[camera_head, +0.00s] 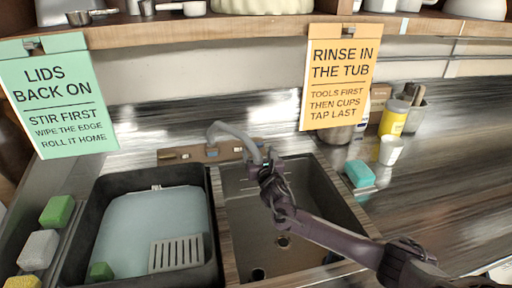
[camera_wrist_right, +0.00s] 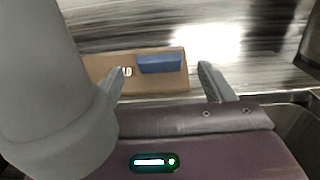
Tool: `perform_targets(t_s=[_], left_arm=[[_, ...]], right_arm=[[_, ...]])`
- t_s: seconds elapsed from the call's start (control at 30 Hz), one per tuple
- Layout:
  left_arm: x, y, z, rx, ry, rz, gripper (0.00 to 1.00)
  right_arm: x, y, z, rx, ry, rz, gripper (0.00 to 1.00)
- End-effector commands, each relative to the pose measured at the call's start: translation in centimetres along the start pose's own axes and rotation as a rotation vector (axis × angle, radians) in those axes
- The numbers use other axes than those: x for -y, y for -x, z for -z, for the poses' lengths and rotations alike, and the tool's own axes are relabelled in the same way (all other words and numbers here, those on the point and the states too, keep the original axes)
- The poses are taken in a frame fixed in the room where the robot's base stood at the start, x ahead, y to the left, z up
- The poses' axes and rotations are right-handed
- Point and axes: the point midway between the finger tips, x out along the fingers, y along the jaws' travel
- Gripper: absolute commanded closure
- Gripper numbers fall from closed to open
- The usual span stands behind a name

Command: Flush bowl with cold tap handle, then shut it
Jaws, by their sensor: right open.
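The grey curved faucet (camera_head: 236,136) stands on a brown tap plate (camera_head: 180,154) behind the metal sink bowl (camera_head: 322,190). A blue tap handle (camera_wrist_right: 160,63) sits on the plate in the right wrist view. My right gripper (camera_head: 262,163) is over the back of the bowl, beside the spout end. In the wrist view, my right gripper (camera_wrist_right: 162,72) has its fingers apart, with the handle showing between and beyond them; I see no contact. The grey spout (camera_wrist_right: 45,80) fills the wrist view's left side. I see no water stream. My left gripper is out of view.
A black tub (camera_head: 212,265) with pale liquid and a slotted grate (camera_head: 176,253) is left of the bowl. Sponges (camera_head: 40,250) line the far left. A teal block (camera_head: 359,173), white cup (camera_head: 391,150) and yellow jar (camera_head: 393,120) stand right. Signs hang from the shelf (camera_head: 200,32).

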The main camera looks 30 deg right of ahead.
Motion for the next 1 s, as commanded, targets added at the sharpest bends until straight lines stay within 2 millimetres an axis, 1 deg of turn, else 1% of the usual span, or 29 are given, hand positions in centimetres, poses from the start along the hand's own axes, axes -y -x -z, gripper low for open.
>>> perform_targets(t_s=[0.03, 0.1, 0.3, 0.43, 0.67, 0.7, 1.0], left_arm=[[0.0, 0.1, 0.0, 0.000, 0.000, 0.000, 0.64], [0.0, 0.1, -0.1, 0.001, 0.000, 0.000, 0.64], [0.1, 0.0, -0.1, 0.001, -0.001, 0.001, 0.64], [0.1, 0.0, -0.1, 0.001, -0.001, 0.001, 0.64], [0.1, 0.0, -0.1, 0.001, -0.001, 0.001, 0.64], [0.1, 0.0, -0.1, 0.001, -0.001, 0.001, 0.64], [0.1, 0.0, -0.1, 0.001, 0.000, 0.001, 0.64]], right_arm=[[-0.1, -0.8, -0.1, 0.002, -0.002, 0.001, 0.25], [-0.1, -1.8, -0.1, 0.000, -0.002, 0.001, 0.25], [-0.1, -3.7, 0.0, 0.001, -0.002, 0.000, 0.25], [-0.1, -4.1, 0.1, -0.001, -0.002, -0.001, 0.25], [-0.1, -4.2, 0.0, -0.001, -0.002, -0.002, 0.25], [-0.1, -4.2, 0.0, -0.001, -0.002, -0.001, 0.27], [0.0, -4.2, 0.1, -0.001, -0.002, -0.001, 0.66]])
